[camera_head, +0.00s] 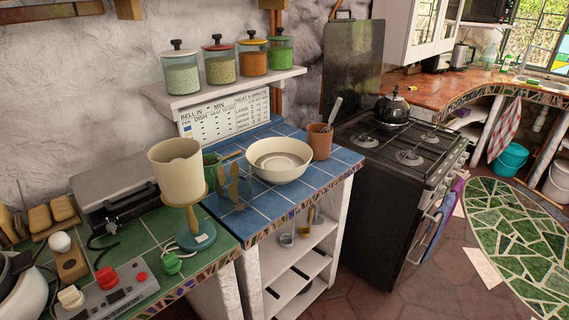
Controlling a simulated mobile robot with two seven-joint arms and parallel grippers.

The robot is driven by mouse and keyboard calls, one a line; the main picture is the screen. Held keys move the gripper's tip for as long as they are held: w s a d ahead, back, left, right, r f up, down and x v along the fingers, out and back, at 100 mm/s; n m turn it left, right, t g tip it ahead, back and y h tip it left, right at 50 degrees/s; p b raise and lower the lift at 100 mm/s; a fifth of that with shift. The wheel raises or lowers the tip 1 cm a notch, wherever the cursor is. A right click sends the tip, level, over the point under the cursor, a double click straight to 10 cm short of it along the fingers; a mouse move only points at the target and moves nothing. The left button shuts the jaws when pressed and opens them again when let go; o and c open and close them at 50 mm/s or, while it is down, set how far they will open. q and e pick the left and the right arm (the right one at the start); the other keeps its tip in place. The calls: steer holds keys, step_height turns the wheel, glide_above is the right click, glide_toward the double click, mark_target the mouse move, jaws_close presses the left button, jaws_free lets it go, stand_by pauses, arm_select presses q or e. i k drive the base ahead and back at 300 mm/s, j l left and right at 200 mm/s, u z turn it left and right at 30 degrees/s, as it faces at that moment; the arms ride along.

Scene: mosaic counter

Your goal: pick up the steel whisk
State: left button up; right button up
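I cannot make out a steel whisk for certain. A pale-handled utensil (335,109) stands tilted in a terracotta pot (320,141) on the blue-tiled counter; its lower end is hidden inside the pot. Several small utensils hang below that counter's front edge, among them a grey metal one (287,239) and a brownish one (311,214); they are too small to identify. Neither of my grippers is in view.
A cream bowl (280,160) stands on the blue tiles (262,215).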

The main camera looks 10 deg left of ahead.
mark_target(335, 109)
steer(key=i+l+u, duration=0.15)
steer(key=i+l, duration=0.55)
steer(key=l, duration=0.1)
